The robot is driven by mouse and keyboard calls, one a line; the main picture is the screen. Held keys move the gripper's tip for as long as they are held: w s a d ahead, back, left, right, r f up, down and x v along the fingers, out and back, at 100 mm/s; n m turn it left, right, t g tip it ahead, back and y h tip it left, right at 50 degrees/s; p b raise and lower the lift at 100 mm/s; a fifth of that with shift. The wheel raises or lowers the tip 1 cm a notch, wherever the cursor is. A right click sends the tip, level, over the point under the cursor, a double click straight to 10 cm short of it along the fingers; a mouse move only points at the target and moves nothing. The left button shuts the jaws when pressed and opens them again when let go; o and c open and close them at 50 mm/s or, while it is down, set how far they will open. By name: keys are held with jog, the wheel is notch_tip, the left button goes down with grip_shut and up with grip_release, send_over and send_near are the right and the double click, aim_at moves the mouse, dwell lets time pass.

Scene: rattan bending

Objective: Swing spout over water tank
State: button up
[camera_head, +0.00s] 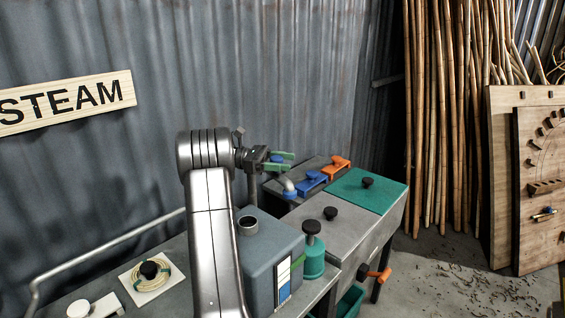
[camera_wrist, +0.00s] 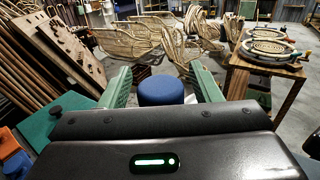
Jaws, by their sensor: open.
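A blue-grey tank (camera_head: 262,255) with an open round neck (camera_head: 248,225) and a coloured gauge strip stands nearer, left of the spout. The spout end is not over the neck. In the wrist view, my gripper (camera_wrist: 163,84) frames a round blue thing (camera_wrist: 167,91); I cannot tell whether it is near or far.
Blue (camera_head: 311,182) and orange (camera_head: 336,168) handles are right of the spout. A teal lid (camera_head: 368,190) and a teal plunger with a black knob (camera_head: 312,250) are close by. A pale coil (camera_head: 150,275) lies on the bench. Poles (camera_head: 445,110) lean at the right.

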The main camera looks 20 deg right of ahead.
notch_tip(320, 180, up, 10)
jog(key=shift+r+b, duration=0.1)
jog(key=shift+b, duration=0.65)
jog(key=shift+c, duration=0.5)
